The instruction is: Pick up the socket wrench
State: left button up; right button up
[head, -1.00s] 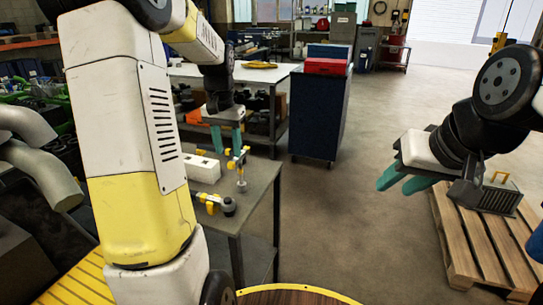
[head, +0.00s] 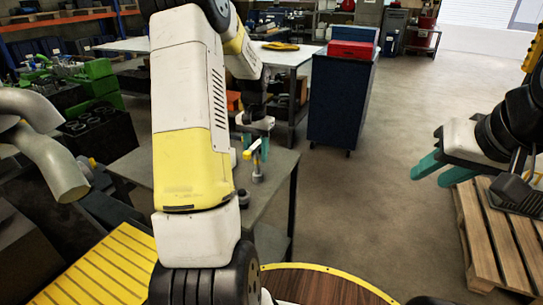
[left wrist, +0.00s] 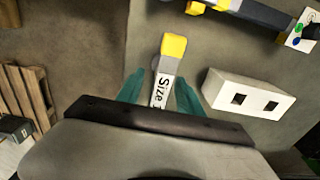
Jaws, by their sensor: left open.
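An upright tool with a yellow part near its top (head: 257,147), which looks like the socket wrench, stands on the grey workbench (head: 268,205). In the left wrist view its yellow end and white "Size" label (left wrist: 164,82) show between my left gripper's teal fingers. My left gripper (head: 256,143) is open, with a finger on each side of the tool; I cannot tell whether they touch it. It also shows in the left wrist view (left wrist: 160,92). My right gripper (head: 438,172) is open and empty, away from the bench at the right.
A white block with two square holes (left wrist: 249,95) lies beside the tool. A dark tool with yellow parts (left wrist: 250,14) lies farther up in the left wrist view. My left arm hides much of the bench. A blue cabinet (head: 338,108) stands behind; a pallet (head: 500,235) is at right.

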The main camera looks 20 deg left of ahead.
pick_arm(q)
jog(key=shift+f, duration=0.2)
grip_shut()
dwell(1.3)
